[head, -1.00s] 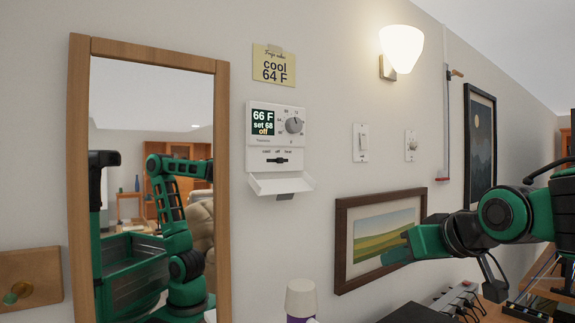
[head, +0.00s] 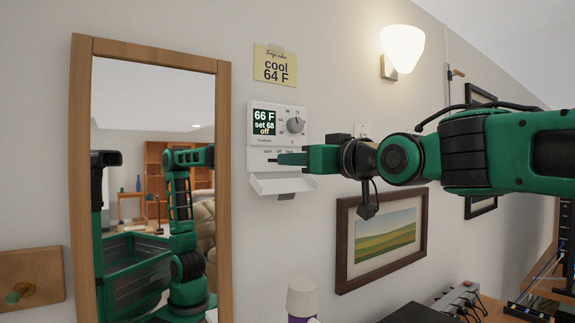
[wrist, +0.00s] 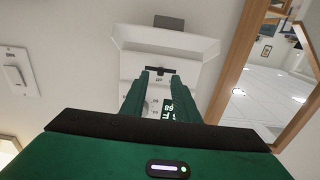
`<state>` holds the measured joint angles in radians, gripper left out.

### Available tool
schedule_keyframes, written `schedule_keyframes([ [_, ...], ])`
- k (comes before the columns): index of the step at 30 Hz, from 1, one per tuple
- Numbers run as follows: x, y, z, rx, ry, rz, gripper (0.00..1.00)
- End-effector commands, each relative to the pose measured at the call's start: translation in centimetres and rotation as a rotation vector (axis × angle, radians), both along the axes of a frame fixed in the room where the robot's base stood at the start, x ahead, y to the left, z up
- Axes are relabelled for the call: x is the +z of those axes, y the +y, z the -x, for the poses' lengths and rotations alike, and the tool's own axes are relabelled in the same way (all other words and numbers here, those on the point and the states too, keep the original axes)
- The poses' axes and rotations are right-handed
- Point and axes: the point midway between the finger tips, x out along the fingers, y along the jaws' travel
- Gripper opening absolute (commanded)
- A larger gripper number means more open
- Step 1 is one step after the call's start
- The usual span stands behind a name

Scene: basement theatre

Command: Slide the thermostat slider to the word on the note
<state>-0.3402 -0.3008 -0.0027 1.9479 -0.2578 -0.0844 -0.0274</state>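The thermostat (head: 262,139) is a white wall unit with a green display reading 66 F, set 68, off, a round dial and a fold-down flap (head: 280,185). The labels cool, off and heat run above its slider. The yellow note (head: 274,65) above reads "cool 64 F". My gripper (head: 280,158) is at the label row and hides the slider in the head view. In the wrist view, upside down, my gripper (wrist: 161,74) has its two fingers apart at either side of the dark slider (wrist: 159,69), which sits at the middle label, off. Contact cannot be told.
A wood-framed mirror (head: 222,200) stands close left of the thermostat. A framed landscape (head: 343,245) hangs to the lower right, and a lit wall lamp (head: 402,48) to the upper right. A light switch (wrist: 14,72) shows in the wrist view.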

Motion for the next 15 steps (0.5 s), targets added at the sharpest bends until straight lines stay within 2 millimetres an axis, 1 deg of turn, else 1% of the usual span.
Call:
schedule_keyframes([
  [3, 0.0, 0.9, -1.3, 0.001, 0.001, 0.001, 0.28],
  [6, -0.1, 1.4, -2.1, 0.0, 0.001, 0.001, 0.28],
  [15, 0.0, 1.7, -2.6, -0.001, -0.001, -0.001, 0.28],
])
